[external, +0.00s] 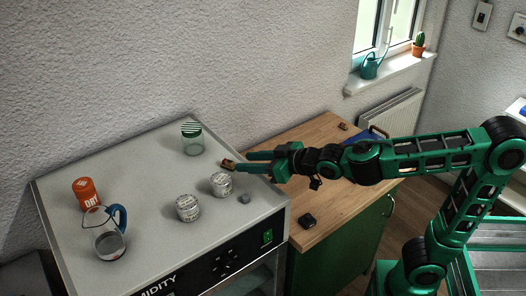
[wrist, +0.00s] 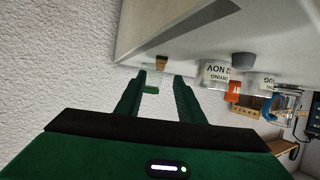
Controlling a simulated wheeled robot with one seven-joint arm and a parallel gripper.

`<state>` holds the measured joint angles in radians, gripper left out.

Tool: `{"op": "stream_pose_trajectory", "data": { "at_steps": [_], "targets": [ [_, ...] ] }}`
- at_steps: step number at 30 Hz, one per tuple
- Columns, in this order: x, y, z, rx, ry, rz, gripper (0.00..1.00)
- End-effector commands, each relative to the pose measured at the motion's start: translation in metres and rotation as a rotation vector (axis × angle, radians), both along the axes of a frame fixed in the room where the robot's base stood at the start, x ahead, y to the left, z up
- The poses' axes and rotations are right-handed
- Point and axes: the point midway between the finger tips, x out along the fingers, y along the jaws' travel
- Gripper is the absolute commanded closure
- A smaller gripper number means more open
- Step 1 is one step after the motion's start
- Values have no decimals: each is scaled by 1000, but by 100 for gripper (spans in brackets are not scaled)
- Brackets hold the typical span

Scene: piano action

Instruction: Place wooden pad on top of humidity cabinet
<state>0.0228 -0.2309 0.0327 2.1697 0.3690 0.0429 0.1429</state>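The humidity cabinet (external: 150,178) is a large pale box with a black front panel, and its top also shows in the wrist view (wrist: 200,35). A small brown block, which looks like the wooden pad (external: 228,164), lies on the cabinet top near its back right edge. It also shows in the wrist view (wrist: 162,62), just past the fingertips. My gripper (external: 246,162) reaches in from the right, close to the block. In the wrist view its two green fingers (wrist: 158,82) are apart with nothing held between them.
Two labelled tins (external: 221,184) (external: 188,208), a grey lump (external: 244,199), a striped-lid jar (external: 193,139), an orange container (external: 87,192) and a glass jug (external: 105,236) stand on the cabinet. A wooden counter (external: 300,195) beside it holds a dark block (external: 308,220).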

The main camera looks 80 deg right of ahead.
Motion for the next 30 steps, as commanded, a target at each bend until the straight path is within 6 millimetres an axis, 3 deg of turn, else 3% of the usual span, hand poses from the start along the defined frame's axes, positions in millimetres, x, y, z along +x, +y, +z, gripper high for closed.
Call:
{"op": "stream_pose_trajectory", "data": {
  "at_steps": [3, 10, 30],
  "targets": [
    [-18, 8, 9, 0, -3, 1, 65],
    [-40, 17, 19, 0, -2, 1, 65],
    [-45, 18, 20, 2, 1, -2, 65]
  ]
}}
